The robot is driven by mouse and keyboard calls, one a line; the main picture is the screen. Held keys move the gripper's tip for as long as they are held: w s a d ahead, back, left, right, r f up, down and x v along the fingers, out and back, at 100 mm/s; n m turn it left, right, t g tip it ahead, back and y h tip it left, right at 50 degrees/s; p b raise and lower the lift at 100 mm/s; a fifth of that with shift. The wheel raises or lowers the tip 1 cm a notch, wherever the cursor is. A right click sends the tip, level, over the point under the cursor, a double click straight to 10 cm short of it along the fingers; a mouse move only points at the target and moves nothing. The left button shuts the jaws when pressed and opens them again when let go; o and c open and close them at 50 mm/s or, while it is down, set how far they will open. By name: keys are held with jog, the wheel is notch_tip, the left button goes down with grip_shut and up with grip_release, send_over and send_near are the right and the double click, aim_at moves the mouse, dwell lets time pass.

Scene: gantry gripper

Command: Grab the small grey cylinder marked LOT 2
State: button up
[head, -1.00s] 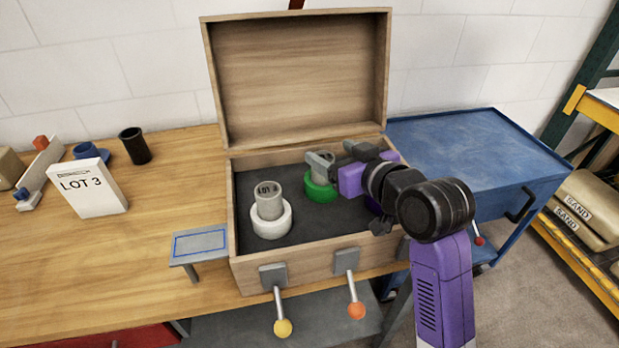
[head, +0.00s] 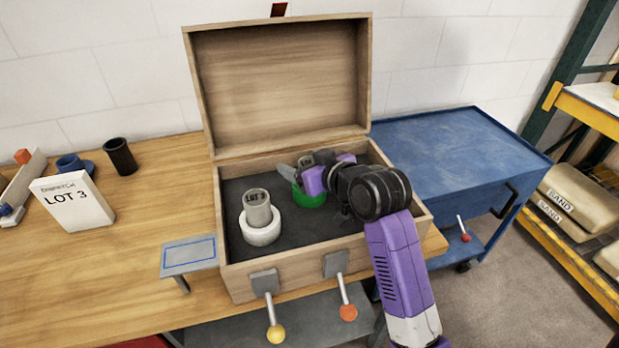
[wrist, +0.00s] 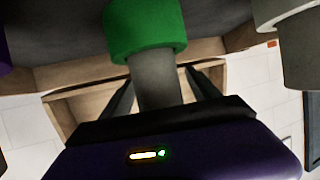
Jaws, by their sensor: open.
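A grey cylinder (head: 304,160) stands in a green ring (head: 309,200) inside the open wooden box; my gripper partly hides it, and I cannot read any marking on it. My gripper (head: 297,172) is open beside it in the head view. In the wrist view, the cylinder (wrist: 158,85) with its green ring (wrist: 145,30) lies between my two spread fingers (wrist: 162,92). Another grey cylinder (head: 257,205) stands in a white ring (head: 260,232), to the left and nearer; its marking seems to read LOT 3.
The box (head: 240,283) has a raised lid (head: 280,85) behind and two levers with yellow (head: 276,333) and orange (head: 348,312) knobs in front. A LOT 3 card (head: 75,208) and a black cup (head: 120,156) stand left. A blue cart (head: 450,145) is at right.

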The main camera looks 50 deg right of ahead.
grip_shut()
dwell(0.3)
